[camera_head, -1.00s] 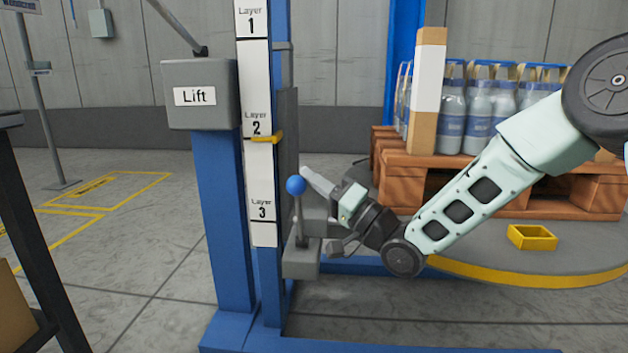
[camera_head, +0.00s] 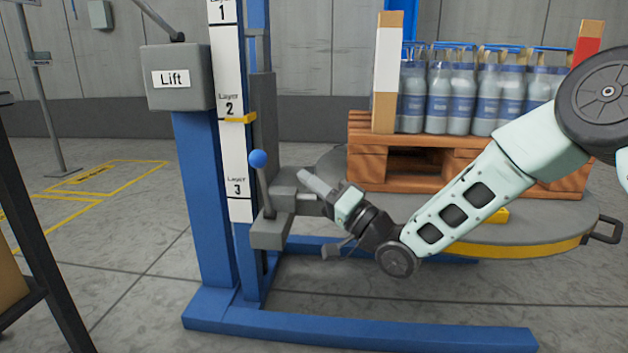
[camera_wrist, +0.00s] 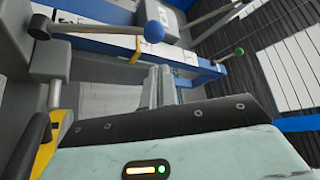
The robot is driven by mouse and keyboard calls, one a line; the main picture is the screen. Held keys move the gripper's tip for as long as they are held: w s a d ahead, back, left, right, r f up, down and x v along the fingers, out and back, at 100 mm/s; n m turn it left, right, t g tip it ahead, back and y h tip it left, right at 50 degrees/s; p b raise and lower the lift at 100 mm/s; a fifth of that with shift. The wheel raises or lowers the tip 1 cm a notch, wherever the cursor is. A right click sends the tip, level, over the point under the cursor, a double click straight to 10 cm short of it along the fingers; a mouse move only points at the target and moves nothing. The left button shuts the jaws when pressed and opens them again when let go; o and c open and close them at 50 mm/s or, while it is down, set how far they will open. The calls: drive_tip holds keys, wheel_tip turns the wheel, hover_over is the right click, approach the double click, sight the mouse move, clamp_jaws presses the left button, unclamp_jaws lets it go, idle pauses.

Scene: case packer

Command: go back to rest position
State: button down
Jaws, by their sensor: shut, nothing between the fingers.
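My gripper (camera_head: 309,179) is at the middle of the head view, with its fingers pointing up and left. It is shut and empty. In the wrist view its two fingers (camera_wrist: 158,82) lie side by side. A lever with a blue ball (camera_head: 257,158) stands just left of the fingertips in the head view, on a grey block on the lift. The blue ball also shows in the wrist view (camera_wrist: 154,31), apart from the fingers. The blue lift column (camera_head: 206,220) carries a grey "Lift" box (camera_head: 180,78) and a layer scale (camera_head: 230,105) with a yellow pointer by Layer 2.
A wooden pallet (camera_head: 368,160) with several bottle packs (camera_head: 463,95) stands on a round turntable (camera_head: 560,222) behind my arm. The lift's blue base beam (camera_head: 400,331) runs along the floor. A dark-framed stand (camera_head: 35,240) is at the left edge. A green-ball lever (camera_wrist: 239,51) shows in the wrist view.

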drive_tip(key=s+d+r+n+g+h+p, duration=0.2)
drive_tip(key=s+d+g+h+p, duration=0.35)
drive_tip(key=s, duration=0.65)
drive_tip(key=s+d+r+n+g+h+p, duration=0.2)
drive_tip(key=s+d+h+p, duration=0.5)
drive_tip(key=s, duration=0.4)
drive_tip(key=s+d+r+n+g+h+p, duration=0.2)
drive_tip(key=s+d+g+h+p, duration=0.15)
drive_tip(key=s+d+h, duration=0.65)
wheel_tip(320, 180, up, 37)
drive_tip(key=s+a+y+p, duration=0.1)
drive_tip(key=a+y+p, duration=0.1)
drive_tip(key=p, duration=3.5)
drive_tip(key=shift+s+a+f+y, duration=0.15)
drive_tip(key=shift+s+f+y, duration=0.05)
drive_tip(key=shift+s+y, duration=0.25)
drive_tip(key=shift+w, duration=0.1)
